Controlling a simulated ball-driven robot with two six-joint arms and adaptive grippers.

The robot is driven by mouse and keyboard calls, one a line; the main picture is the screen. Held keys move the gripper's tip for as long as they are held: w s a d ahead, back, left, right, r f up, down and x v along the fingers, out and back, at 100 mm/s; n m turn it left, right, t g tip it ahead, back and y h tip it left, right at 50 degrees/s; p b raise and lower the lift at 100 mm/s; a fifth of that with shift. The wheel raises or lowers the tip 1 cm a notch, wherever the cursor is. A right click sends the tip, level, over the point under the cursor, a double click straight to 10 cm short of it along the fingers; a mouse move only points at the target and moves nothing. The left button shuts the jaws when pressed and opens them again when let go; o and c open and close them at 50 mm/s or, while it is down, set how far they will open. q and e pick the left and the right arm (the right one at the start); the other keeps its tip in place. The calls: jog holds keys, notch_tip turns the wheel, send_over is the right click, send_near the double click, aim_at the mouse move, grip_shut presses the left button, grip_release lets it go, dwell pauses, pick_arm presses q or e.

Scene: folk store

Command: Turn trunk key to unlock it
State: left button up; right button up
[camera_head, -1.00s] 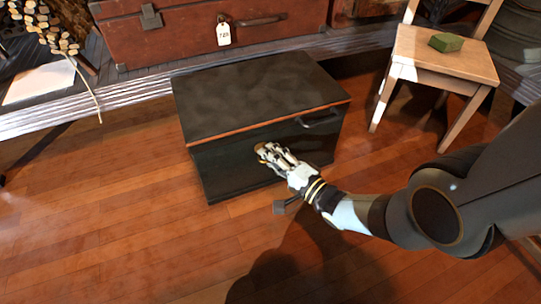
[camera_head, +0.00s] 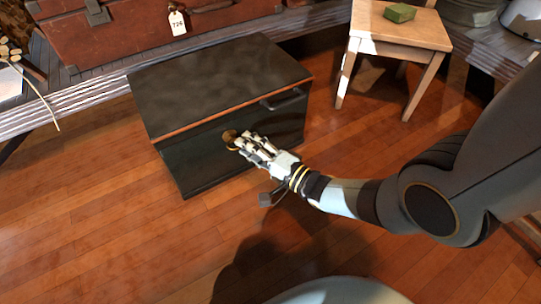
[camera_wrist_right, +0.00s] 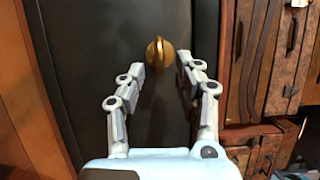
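The trunk (camera_head: 220,84) is a dark box with a closed lid and an orange-brown edge, standing on the wooden floor. Its brass key (camera_head: 230,137) sits on the front face. In the right wrist view the key (camera_wrist_right: 154,55) is a rounded brass knob with a raised ridge, just beyond the fingertips. My right gripper (camera_head: 243,146) is in front of the key. In the right wrist view its fingers (camera_wrist_right: 163,75) are spread apart with the key between and ahead of them, and a gap shows on both sides. My left gripper is not in view.
A black handle (camera_head: 283,99) sticks out of the trunk's front, right of the key. A brown suitcase (camera_head: 130,30) lies on a shelf behind. A wooden chair (camera_head: 398,38) holding a green block (camera_head: 399,13) stands at right. Floor in front is clear.

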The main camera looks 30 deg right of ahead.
jog(key=v, duration=0.9)
jog(key=shift+f, duration=0.1)
dwell(0.3)
